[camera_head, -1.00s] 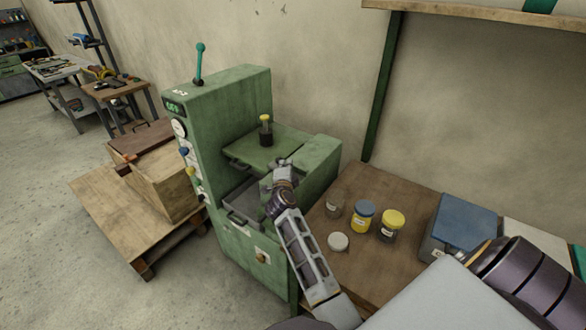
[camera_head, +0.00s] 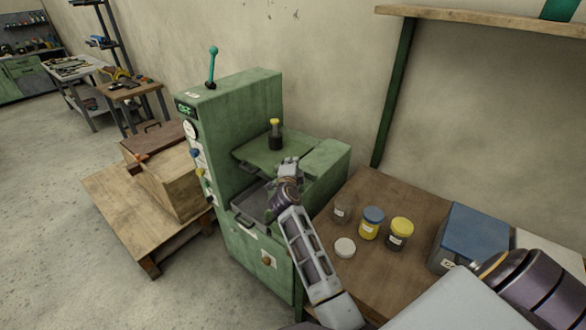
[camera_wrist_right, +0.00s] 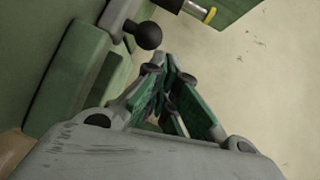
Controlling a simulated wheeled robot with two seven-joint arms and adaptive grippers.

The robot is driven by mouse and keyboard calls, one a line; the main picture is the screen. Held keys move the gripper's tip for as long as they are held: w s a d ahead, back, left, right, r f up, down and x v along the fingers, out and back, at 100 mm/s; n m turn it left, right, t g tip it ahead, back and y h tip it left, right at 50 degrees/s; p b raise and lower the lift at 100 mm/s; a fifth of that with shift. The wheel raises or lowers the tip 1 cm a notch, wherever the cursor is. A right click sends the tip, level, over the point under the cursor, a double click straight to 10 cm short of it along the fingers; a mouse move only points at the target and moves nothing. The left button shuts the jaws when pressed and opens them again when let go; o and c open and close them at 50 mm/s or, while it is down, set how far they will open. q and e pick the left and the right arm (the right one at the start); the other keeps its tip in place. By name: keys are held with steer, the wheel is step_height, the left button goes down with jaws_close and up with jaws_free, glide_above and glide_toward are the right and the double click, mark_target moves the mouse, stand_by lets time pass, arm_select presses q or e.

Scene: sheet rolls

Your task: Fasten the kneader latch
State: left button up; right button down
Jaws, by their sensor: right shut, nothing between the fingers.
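The kneader is the green machine (camera_head: 235,110) in the middle of the head view. A green plate (camera_head: 262,155) on it carries a dark post with a yellow top (camera_head: 275,134). In the right wrist view, a pale metal lever with a black ball knob (camera_wrist_right: 148,36) shows at the top, likely the latch. My right gripper (camera_head: 290,163) is over the right part of the machine. In the right wrist view its fingers (camera_wrist_right: 168,62) are together and empty, just below and right of the knob; whether they touch it I cannot tell. My left gripper is out of view.
A wooden table (camera_head: 345,267) right of the machine holds several small jars, a white lid (camera_head: 345,247) and a blue-topped box (camera_head: 470,235). A shelf (camera_head: 490,22) hangs above right.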

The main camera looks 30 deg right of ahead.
step_height(320, 180, up, 8)
stand_by(0.5)
steer(key=shift+f, duration=0.15)
steer(key=shift+s, duration=0.1)
